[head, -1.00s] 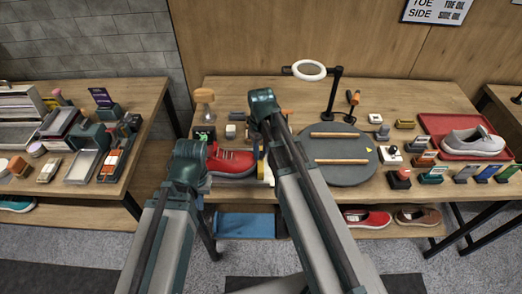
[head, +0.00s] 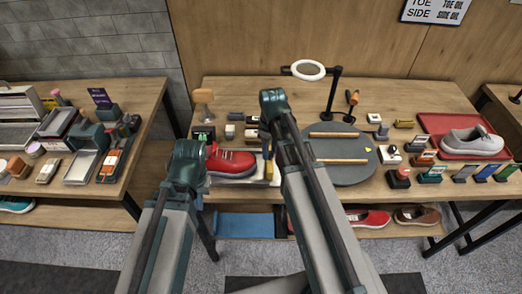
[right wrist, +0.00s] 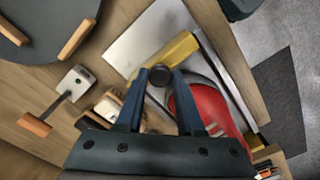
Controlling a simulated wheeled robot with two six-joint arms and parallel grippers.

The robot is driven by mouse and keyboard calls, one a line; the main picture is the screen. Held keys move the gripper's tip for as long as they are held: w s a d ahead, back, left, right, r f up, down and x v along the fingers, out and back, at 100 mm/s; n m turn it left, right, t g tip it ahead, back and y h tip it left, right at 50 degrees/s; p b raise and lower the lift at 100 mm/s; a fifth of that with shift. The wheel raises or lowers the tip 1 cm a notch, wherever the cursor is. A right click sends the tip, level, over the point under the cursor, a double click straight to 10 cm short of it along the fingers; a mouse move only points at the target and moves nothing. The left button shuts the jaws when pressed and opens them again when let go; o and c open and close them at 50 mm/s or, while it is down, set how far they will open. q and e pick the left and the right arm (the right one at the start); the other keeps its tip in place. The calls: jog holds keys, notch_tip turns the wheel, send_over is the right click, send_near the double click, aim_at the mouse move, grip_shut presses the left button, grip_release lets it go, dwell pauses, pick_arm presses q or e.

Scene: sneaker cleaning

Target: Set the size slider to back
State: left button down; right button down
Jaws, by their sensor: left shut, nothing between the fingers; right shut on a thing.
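A red sneaker (head: 232,162) lies on a pale measuring plate (head: 214,181) at the front left of the main table, with its lower parts partly hidden. A yellow slider bar (head: 268,168) crosses the plate at the sneaker's right end. In the right wrist view the yellow slider (right wrist: 178,55) carries a dark round knob (right wrist: 160,75). My right gripper (right wrist: 160,78) has its blue fingers closed on this knob, beside the red sneaker (right wrist: 208,110). In the head view my right arm hides part of the slider. My left gripper's fingers are hidden; only its arm shows.
A grey round turntable (head: 345,173) with two wooden bars is right of the slider. A wooden-headed tool (head: 204,98), small blocks and a ring lamp (head: 308,70) stand behind. A red tray (head: 435,123) with a grey shoe is at far right.

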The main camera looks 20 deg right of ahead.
jog(key=d, duration=0.3)
jog(key=shift+s, duration=0.4)
jog(key=c, duration=0.5)
grip_release()
jog(key=shift+r, duration=0.15)
notch_tip(320, 180, up, 14)
jog(key=p, duration=1.3)
jog(key=shift+f+p, duration=0.2)
jog(key=shift+p, duration=0.2)
